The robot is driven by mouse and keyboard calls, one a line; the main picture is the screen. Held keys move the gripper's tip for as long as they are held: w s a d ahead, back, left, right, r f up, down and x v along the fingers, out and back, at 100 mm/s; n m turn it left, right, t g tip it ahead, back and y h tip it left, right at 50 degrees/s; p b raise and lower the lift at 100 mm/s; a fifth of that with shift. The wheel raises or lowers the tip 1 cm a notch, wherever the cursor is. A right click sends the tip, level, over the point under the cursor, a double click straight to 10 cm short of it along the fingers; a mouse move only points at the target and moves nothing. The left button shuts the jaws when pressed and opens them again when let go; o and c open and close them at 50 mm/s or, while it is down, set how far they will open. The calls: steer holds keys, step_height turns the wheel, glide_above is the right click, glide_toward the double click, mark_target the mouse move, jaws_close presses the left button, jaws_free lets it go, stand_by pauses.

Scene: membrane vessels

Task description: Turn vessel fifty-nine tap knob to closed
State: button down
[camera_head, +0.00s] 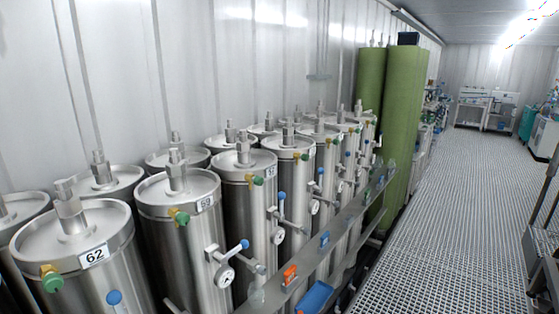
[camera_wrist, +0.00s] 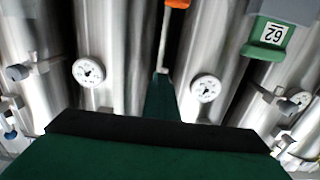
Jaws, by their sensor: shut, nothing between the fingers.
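Vessel fifty-nine (camera_head: 180,245) is a steel cylinder with a "59" label, second from the front in the near row in the head view. A green knob (camera_head: 182,218) on a brass fitting sits just under its lid. A lever tap with a blue end (camera_head: 243,244) is lower on its right, above a round gauge. I cannot tell the tap's setting. My gripper (camera_wrist: 161,84) is shut and empty in the wrist view, pointing between steel cylinders; it is not visible in the head view. A thin rod with an orange end (camera_wrist: 178,4) lies beyond its tip. No "59" label shows there.
Vessel 62 (camera_head: 75,255) stands nearest. The grated aisle (camera_head: 450,215) is clear.

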steer(key=shift+s+a, duration=0.45)
steer(key=shift+s, duration=0.1)
steer(key=shift+s+a+r, duration=0.2)
steer(key=shift+s+a, duration=0.05)
steer(key=shift+s, duration=0.05)
stand_by(0.4)
steer(key=shift+f, duration=0.1)
steer(key=v, duration=0.6)
steer(key=shift+f, duration=0.4)
steer(key=shift+s, duration=0.1)
